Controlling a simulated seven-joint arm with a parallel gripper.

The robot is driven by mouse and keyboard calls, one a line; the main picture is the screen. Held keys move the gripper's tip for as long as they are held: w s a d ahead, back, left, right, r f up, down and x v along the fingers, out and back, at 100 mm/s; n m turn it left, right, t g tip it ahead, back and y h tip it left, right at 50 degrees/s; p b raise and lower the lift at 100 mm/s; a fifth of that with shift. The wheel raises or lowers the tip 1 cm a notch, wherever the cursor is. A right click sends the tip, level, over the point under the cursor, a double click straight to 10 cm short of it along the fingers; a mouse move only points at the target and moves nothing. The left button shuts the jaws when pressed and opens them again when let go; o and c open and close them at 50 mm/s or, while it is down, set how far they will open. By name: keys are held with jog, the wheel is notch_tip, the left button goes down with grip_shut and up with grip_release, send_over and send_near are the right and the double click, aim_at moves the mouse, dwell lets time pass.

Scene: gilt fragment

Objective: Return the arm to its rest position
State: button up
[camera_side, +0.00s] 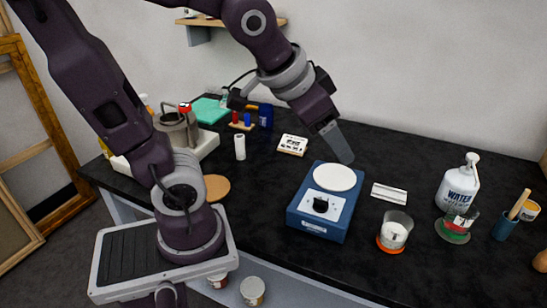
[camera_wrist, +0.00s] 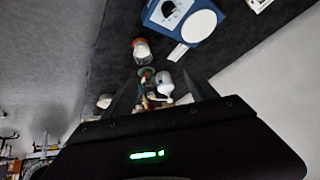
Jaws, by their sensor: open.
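My gripper (camera_side: 338,143) hangs in the air above the dark worktop, its grey fingers pointing down and to the right. In the side view its tip overlaps the back of the blue hot plate (camera_side: 318,225) with a round white top; I cannot tell the exact height between them. In the wrist view the two dark fingers (camera_wrist: 163,98) stand apart with nothing held between them. The hot plate shows at the top of the wrist view (camera_wrist: 186,20), upside down. My arm is bent and raised over the bench.
A wooden shelf (camera_side: 230,22) is on the wall. The worktop's front middle is clear.

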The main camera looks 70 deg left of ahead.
jog(key=s+d+f+g, duration=0.1)
jog(key=s+d, duration=0.1)
jog(key=s, duration=0.9)
jog(key=shift+g+h, duration=0.3)
jog(key=shift+h, duration=0.1)
